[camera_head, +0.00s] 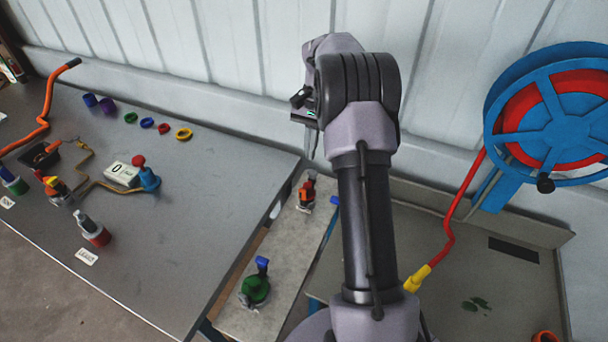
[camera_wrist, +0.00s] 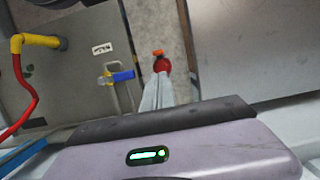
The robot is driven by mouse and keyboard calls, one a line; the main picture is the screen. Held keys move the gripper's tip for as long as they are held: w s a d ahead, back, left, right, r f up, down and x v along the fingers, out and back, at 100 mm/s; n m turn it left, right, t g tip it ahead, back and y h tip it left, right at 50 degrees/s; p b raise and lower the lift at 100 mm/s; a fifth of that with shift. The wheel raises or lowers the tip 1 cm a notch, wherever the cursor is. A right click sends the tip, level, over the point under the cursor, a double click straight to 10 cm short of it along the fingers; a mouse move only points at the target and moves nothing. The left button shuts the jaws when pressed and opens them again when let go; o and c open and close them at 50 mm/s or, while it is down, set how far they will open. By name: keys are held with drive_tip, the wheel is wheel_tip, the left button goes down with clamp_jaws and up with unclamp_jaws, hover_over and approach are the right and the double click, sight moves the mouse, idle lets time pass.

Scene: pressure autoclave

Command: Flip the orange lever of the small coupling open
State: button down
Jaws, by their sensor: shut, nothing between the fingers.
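The small coupling (camera_head: 306,200), red with an orange lever (camera_head: 308,184), stands near the far end of a narrow grey board in the head view. In the wrist view the red coupling body (camera_wrist: 162,66) and its orange lever (camera_wrist: 157,53) show just beyond my fingertips. My gripper (camera_wrist: 158,88) is shut and empty, pointing toward the coupling. In the head view my gripper (camera_head: 311,152) hangs above and behind it, partly hidden by my wrist. I cannot tell whether the fingers touch the coupling. The lever's exact angle is too small to tell.
A green coupling with a blue lever (camera_head: 257,285) stands nearer on the same board. A blue and yellow handle (camera_wrist: 118,76) sits left of the fingers. A red hose with a yellow end (camera_head: 417,279) and a blue reel (camera_head: 560,120) are at right. The left table (camera_head: 190,190) holds several fittings.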

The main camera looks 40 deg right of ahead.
sight(305, 188)
drive_tip(key=b+x, duration=0.4)
drive_tip(key=x, duration=0.6)
drive_tip(key=shift+a+f+b, duration=0.1)
drive_tip(key=shift+b, duration=0.3)
